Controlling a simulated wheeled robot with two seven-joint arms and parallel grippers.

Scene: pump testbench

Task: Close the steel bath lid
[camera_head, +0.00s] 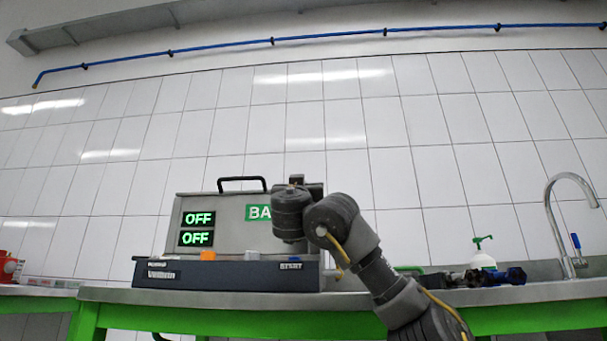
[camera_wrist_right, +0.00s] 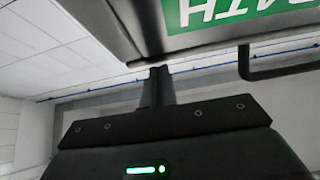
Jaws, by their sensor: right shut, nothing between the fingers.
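The steel bath (camera_head: 228,222) stands on the bench, left of centre in the head view. A black handle (camera_head: 243,181) rises from its top edge. Its grey face carries a green label, partly hidden behind my right arm. I cannot tell clearly how far the lid is open. My right gripper (camera_head: 297,181) is in front of the bath's right side, near its top edge. In the right wrist view its fingers (camera_wrist_right: 158,73) are together and empty, just beyond the steel edge (camera_wrist_right: 135,25). The handle (camera_wrist_right: 275,72) is to their right, apart from them. My left gripper is out of view.
Two displays (camera_head: 197,228) read OFF above the dark control base (camera_head: 225,274). A soap bottle (camera_head: 482,256), a blue and black part (camera_head: 505,276) and a tap (camera_head: 562,230) are at the right. A red item (camera_head: 7,267) is at the far left. A tiled wall stands behind.

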